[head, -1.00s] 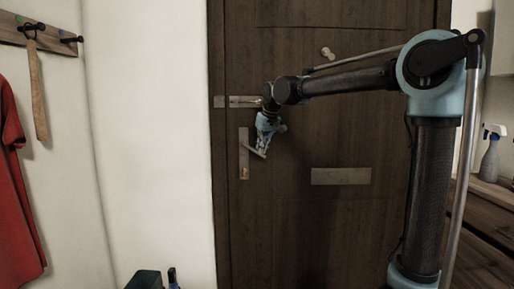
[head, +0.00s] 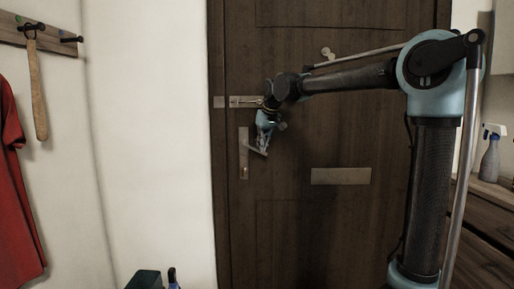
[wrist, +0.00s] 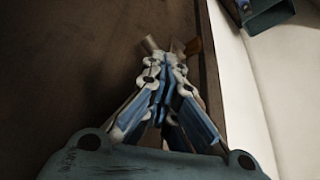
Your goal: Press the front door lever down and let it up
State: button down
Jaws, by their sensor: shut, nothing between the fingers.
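The front door (head: 330,90) is dark brown and looks closed. Its grey metal lever (head: 256,151) sticks out to the right from an upright plate (head: 243,160) near the door's left edge. The lever slopes slightly down to the right. My gripper (head: 262,147) is shut and empty, pointing down with its fingertips at the lever, seemingly on its top. Contact is too small to tell. In the wrist view the shut fingertips (wrist: 173,58) meet, with a pale piece of the lever (wrist: 149,44) just beyond them. The fingers hide part of it.
A metal slide bolt (head: 245,102) sits above the lever, close to my wrist. A letter plate (head: 341,176) is lower right on the door. A spray bottle (head: 489,153) stands on a cabinet at right. Red clothing (head: 15,190) hangs at left.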

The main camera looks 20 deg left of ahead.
notch_tip(320, 180, up, 9)
dwell(1.2)
jog(key=s+d+f+m+h, duration=0.1)
jog(key=s+d+f, duration=0.3)
jog(key=d, duration=0.5)
jog(key=s+d+f+m, duration=0.2)
jog(key=d+f, duration=0.3)
jog(key=d, duration=0.5)
jog(key=s+d+f+m+h, duration=0.1)
jog(key=s+d+f, duration=0.3)
jog(key=d, duration=0.5)
jog(key=s+d+f+m, duration=0.1)
jog(key=s+d+f, duration=0.4)
jog(key=s+f, duration=0.2)
jog(key=s+d+f+m+g+h, duration=0.1)
jog(key=s+d+f+m, duration=0.1)
jog(key=s+d+f, duration=0.4)
jog(key=s+d+f+m, duration=0.1)
jog(key=s+d+f, duration=0.5)
jog(key=f, duration=0.8)
jog(key=shift+s+d+f+g+h, duration=0.15)
jog(key=shift+s+g+h, duration=0.15)
jog(key=shift+s, duration=0.75)
